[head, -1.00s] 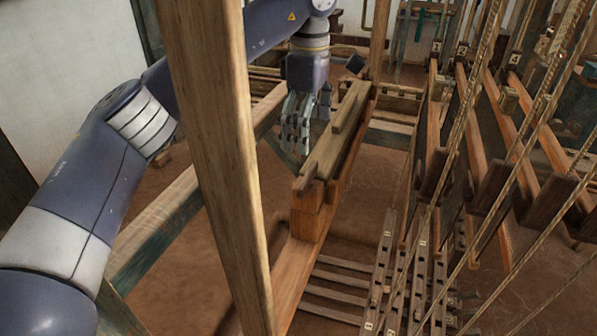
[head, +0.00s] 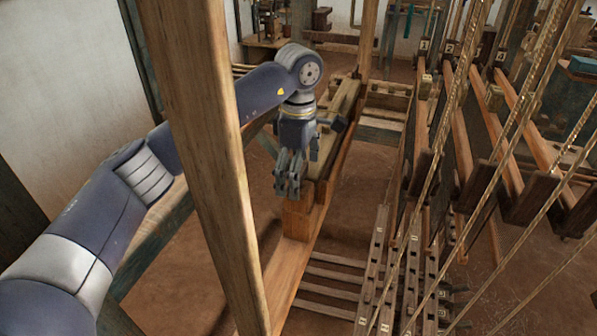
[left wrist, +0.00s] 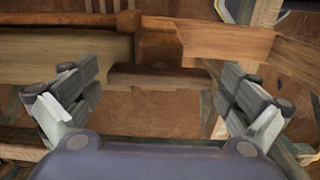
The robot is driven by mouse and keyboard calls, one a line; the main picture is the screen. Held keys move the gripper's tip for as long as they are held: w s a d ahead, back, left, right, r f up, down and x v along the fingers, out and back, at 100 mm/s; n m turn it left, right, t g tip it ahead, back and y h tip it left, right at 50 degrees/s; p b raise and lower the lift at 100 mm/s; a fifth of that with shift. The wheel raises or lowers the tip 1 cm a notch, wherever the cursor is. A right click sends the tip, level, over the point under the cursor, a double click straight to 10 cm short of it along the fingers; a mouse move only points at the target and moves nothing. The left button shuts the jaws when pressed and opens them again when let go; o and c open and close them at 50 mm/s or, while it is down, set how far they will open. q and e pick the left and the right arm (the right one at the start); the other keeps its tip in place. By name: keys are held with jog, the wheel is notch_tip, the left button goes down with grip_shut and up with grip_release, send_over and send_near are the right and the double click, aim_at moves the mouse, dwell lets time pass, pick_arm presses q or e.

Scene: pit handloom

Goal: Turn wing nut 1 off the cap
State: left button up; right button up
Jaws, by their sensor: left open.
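My left gripper (head: 288,188) points down over the near end of a long wooden beam (head: 298,222) in the head view. Its jaws are open and look empty. The left wrist view shows the two fingers apart (left wrist: 158,85), with a dark wooden block (left wrist: 155,77) beyond and between them. A long pale wooden piece, possibly the cap (head: 343,97), lies along the top of the beam behind the gripper. I cannot make out wing nut 1 in either view; the hand covers the beam's near end in the head view. My right gripper is not in view.
A thick upright post (head: 205,130) stands in front of my left arm. Hanging ropes and sloping wooden bars (head: 470,130) crowd the right. Slatted treadles (head: 398,265) lie low at centre right. Bare earthen floor (head: 355,195) shows right of the beam.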

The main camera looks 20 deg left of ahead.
pick_arm(q)
jog(key=c, duration=0.9)
